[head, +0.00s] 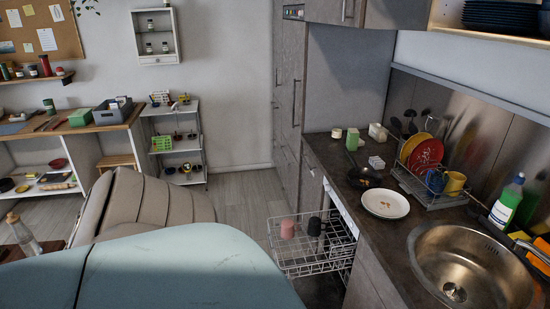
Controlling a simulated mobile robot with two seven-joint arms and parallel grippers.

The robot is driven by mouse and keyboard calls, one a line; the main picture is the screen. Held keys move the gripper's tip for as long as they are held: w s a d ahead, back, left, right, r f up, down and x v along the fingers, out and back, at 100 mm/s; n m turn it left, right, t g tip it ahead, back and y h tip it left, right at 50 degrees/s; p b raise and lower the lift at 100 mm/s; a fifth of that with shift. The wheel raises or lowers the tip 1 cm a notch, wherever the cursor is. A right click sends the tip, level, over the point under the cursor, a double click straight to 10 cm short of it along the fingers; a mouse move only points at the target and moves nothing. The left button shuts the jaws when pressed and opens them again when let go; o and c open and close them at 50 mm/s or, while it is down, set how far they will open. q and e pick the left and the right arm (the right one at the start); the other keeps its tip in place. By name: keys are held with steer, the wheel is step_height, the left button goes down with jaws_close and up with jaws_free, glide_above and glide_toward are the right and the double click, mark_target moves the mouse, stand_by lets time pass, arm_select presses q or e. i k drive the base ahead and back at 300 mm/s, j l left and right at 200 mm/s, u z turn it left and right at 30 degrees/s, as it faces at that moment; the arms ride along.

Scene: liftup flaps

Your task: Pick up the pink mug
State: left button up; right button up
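A pink mug (287,229) stands in the pulled-out wire dishwasher rack (300,263), right of the middle in the head view. A black cup-like item (314,227) stands just to its right in the same rack. The mug is small in view, and I cannot make out its handle. Neither of my grippers shows in the head view, and nothing is seen touching the mug.
A pale blue surface (175,268) fills the lower left, close to the rack. The counter on the right holds a white plate (385,204), a pan, a dish rack (432,195) with a yellow mug (455,184), and a sink (470,268). Bare floor (243,192) lies behind the rack.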

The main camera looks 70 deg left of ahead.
mark_target(287, 231)
steer(key=u, duration=2.1)
steer(key=i+j+u, duration=0.15)
steer(key=i+j, duration=0.25)
steer(key=i+j+u, duration=0.1)
steer(key=i+j, duration=0.2)
steer(key=i, duration=0.3)
steer(key=i+j+u, duration=0.15)
steer(key=i+j, duration=0.15)
steer(key=i, duration=0.2)
